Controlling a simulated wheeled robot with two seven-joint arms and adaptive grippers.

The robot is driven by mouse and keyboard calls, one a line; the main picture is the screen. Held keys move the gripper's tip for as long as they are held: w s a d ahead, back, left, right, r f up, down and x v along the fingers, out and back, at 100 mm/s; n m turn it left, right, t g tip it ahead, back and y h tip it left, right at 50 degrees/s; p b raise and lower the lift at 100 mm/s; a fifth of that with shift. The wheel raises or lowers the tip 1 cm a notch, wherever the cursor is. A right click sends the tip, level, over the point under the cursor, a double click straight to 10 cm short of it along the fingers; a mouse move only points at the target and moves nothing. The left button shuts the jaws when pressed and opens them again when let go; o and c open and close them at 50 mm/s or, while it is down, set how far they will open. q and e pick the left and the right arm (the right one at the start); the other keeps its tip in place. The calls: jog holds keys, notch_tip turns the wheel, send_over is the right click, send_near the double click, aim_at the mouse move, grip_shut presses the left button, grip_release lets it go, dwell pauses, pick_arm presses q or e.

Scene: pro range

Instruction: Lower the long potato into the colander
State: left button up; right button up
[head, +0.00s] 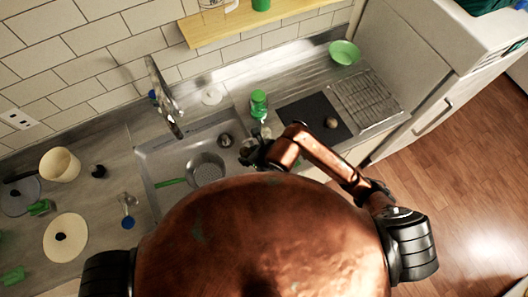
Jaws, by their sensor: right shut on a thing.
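The colander (206,167), a grey bowl with a green handle (171,183), sits in the steel sink. My right gripper (252,154) is over the right part of the sink, to the right of the colander and apart from it in the picture. It is shut on a small brownish thing, taken as the long potato (247,149); the dark fingers hide much of it and its shape is hard to tell. A roundish brown thing (225,140) lies in the sink behind the colander. My left gripper is out of view.
The faucet (167,100) rises behind the sink. A green-capped bottle (258,104) stands behind my right gripper. A dark mat (309,108) bears a brown, potato-like thing (331,122). A cream pot (60,165) and a lid (65,238) are at left.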

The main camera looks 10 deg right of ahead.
jog(key=a+f+b, duration=0.4)
jog(key=a, duration=0.7)
jog(key=a+f+b, duration=0.4)
jog(key=a+b, duration=0.1)
jog(key=a, duration=0.6)
jog(key=shift+w+f, duration=0.3)
jog(key=shift+w, duration=0.05)
jog(key=shift+w, duration=0.15)
jog(key=shift+w+a, duration=0.2)
jog(key=shift+w, duration=0.05)
jog(key=shift+f+b, duration=0.15)
jog(key=shift+b, duration=0.15)
jog(key=shift+f+b, duration=3.25)
jog(key=shift+f, duration=1.3)
